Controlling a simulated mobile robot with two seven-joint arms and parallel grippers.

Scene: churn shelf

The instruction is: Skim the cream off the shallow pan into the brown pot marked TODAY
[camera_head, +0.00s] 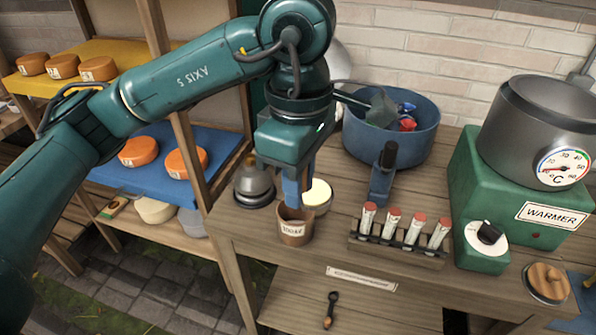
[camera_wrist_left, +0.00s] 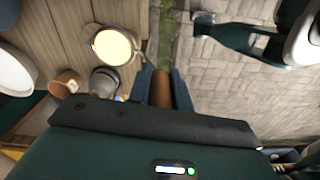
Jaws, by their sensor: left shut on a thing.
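My left gripper (camera_head: 292,187) is above the brown pot (camera_head: 295,228) marked TODAY, fingers pointing down. In the left wrist view, the left gripper (camera_wrist_left: 162,88) is shut on a brown cylindrical handle (camera_wrist_left: 161,88). What is at the handle's far end is hidden. The shallow pan (camera_head: 318,196) with pale cream stands just behind the pot, partly covered by the fingers. In the left wrist view, the pan (camera_wrist_left: 113,46) is left of the fingers, and the pot (camera_wrist_left: 66,84) is further left. A teal part that seems to be my right gripper (camera_wrist_left: 203,24) shows there, its fingers unclear.
A blue tub (camera_head: 390,140) is behind. A rack of red-capped tubes (camera_head: 397,246) is to the right, with the green warmer (camera_head: 485,205) and its grey pot (camera_head: 535,120) beyond. A wooden shelf post (camera_head: 190,150) stands left.

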